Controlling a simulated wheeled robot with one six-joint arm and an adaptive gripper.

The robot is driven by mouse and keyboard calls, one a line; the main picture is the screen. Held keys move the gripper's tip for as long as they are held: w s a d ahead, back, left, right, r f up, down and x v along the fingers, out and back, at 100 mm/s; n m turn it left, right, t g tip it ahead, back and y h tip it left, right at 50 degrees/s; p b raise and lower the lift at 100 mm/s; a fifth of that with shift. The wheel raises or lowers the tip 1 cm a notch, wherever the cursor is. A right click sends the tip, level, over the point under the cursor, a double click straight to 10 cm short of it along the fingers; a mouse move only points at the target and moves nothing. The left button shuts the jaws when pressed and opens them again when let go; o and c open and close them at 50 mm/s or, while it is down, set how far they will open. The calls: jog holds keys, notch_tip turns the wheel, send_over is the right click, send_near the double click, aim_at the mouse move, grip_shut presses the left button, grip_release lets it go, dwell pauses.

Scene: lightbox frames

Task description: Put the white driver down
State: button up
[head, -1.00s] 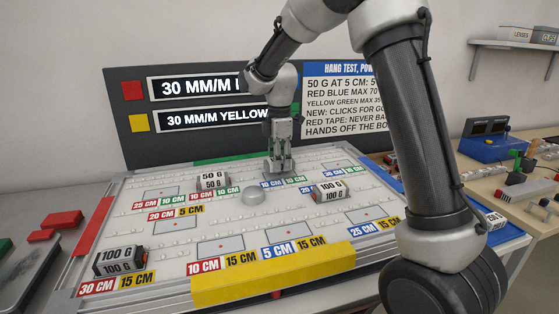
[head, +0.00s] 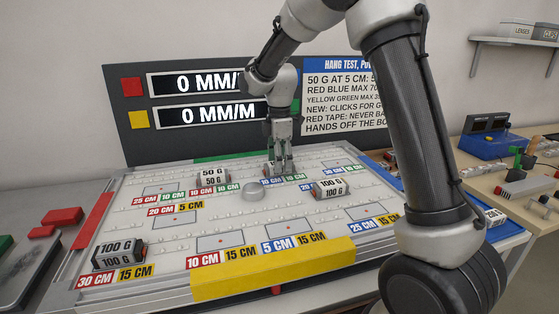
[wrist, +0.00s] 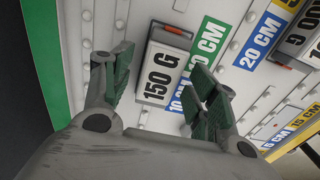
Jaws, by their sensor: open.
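The white driver appears to be the white block marked 150 G (wrist: 165,72) in the wrist view, with a small orange mark and dark end. It lies on the white board (wrist: 118,20), beside blue and green 10 CM labels. My gripper (wrist: 160,66) is open, with a green-padded finger on either side of the block. A gap shows between the block and the right finger. In the head view my gripper (head: 281,168) is low at the board's far middle.
Other blocks stand on the board: 50 G (head: 213,177), 100 G (head: 329,188) at right and 100 G (head: 118,252) at front left. A yellow bar (head: 275,269) edges the front. Both displays (head: 205,116) read 0 MM/M.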

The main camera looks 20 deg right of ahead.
notch_tip(320, 180, up, 13)
jog(key=s+d+r+m+t, duration=0.1)
jog(key=s+d+r+m, duration=0.4)
jog(key=s, duration=0.4)
jog(key=s+d+f+m+t, duration=0.1)
jog(key=s+d+f+m, duration=0.1)
jog(key=s, duration=0.5)
jog(key=s+d+f+m+t, duration=0.1)
jog(key=s+d+f+m, duration=0.1)
jog(key=s+d+m, duration=0.2)
jog(key=s+d+f+m+t, duration=0.1)
jog(key=s+d+f+m, duration=0.1)
jog(key=s+d+m, duration=0.2)
jog(key=s+m, duration=0.3)
jog(key=s, duration=0.5)
dwell(0.9)
